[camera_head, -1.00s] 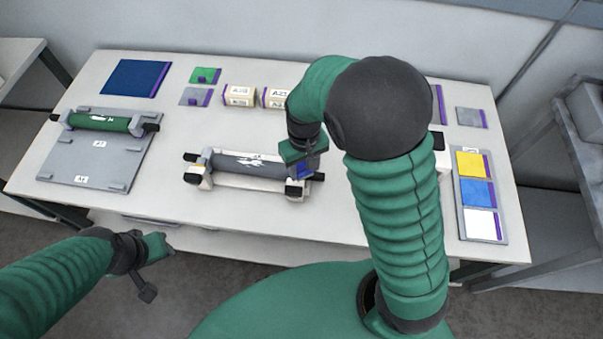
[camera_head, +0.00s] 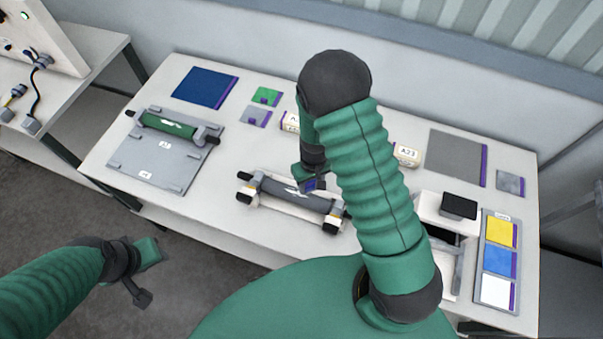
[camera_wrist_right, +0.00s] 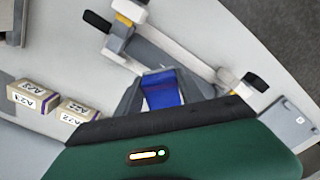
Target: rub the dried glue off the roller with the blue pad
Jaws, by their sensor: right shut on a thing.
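A dark grey roller (camera_head: 270,188) with black ends lies in a pale cradle mid-table. A white patch (camera_head: 296,191) shows on its top. My right gripper (camera_head: 310,181) is shut on the blue pad (camera_head: 312,186) and is at the roller, right of the patch. In the right wrist view the blue pad (camera_wrist_right: 162,90) sits between the fingers, in front of the roller (camera_wrist_right: 165,60). I cannot tell whether pad and roller touch. My left gripper (camera_head: 140,275) hangs off the table's front left; its finger gap is unclear.
A green roller (camera_head: 168,125) with a white mark lies on a grey plate (camera_head: 150,165) at left. A tray (camera_head: 497,262) with yellow, blue and white squares is at right, beside a white box (camera_head: 437,215) with a black top. Labelled boxes (camera_head: 406,154) stand behind my right arm.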

